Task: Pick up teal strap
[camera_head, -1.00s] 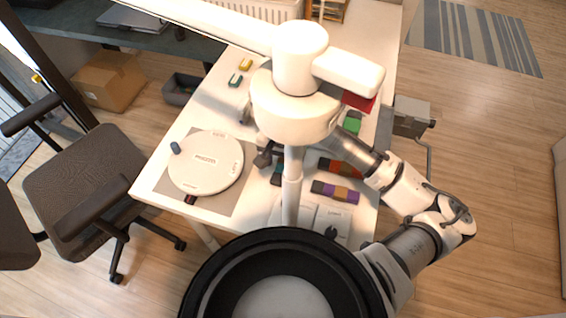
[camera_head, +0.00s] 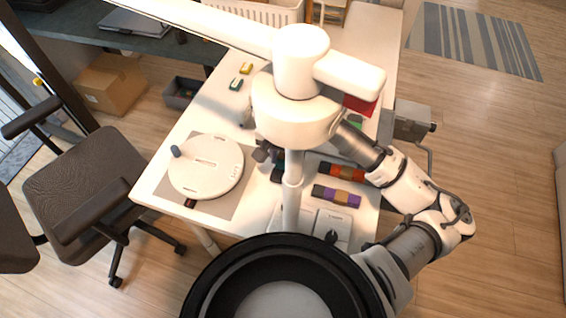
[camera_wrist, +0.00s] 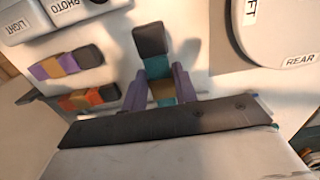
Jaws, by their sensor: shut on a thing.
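The teal strap (camera_wrist: 156,68) is in the wrist view, with a dark end piece and an ochre band. My gripper (camera_wrist: 158,92) is shut on it, one finger on each side of the ochre part. The strap's near end is hidden behind the dark bar of my gripper. In the head view, a small teal and dark part of the strap (camera_head: 278,174) shows beside my column, which hides the rest. I cannot tell how high the strap is above the table.
An orange-red strap (camera_head: 342,171) and a purple-ochre strap (camera_head: 336,196) lie to the right on the white table (camera_head: 215,108). A round white disc (camera_head: 205,176) on a grey mat stands at the left. White labelled boxes (camera_wrist: 62,10) stand nearby. A chair (camera_head: 75,180) is left of the table.

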